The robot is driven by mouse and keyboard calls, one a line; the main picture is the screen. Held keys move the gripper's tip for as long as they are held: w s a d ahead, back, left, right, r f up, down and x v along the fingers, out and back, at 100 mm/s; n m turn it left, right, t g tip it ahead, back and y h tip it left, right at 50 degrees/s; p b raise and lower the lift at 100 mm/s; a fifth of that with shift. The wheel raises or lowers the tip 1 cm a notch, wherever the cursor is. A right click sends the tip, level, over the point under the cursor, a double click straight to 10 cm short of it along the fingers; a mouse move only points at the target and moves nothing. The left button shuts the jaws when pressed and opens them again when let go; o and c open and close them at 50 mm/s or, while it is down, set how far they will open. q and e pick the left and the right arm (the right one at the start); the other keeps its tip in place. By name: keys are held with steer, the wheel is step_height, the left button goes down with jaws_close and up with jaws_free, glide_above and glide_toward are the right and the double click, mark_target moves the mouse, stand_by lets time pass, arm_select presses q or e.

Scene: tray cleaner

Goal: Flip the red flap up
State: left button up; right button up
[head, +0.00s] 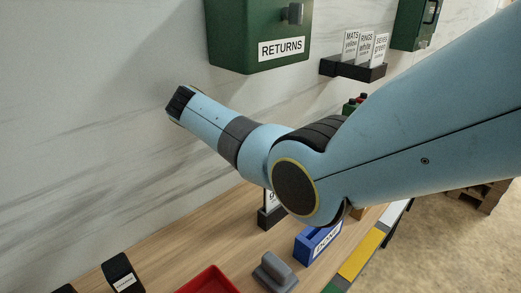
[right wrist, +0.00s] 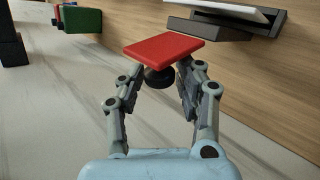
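The red flap (right wrist: 163,50) shows in the right wrist view as a flat red plate just beyond my right fingertips. A round black knob (right wrist: 158,77) sits below it, between the fingers. My right gripper (right wrist: 157,76) is open, with one finger on each side of the knob. I cannot tell whether a finger touches the flap. In the head view my right arm crosses from the right and its gripper is not visible. I cannot make out the flap for certain there. My left gripper is in neither view.
In the head view a green RETURNS box (head: 258,35) hangs on the wall, with a card holder (head: 353,69) to its right. A red tray (head: 209,281), a grey handled block (head: 274,271) and a blue bin (head: 318,243) stand on the wooden bench (head: 165,262).

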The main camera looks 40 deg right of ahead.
steer(key=shift+o, duration=1.1)
steer(key=shift+s+f, duration=0.1)
steer(key=shift+d, duration=0.1)
steer(key=v, duration=1.2)
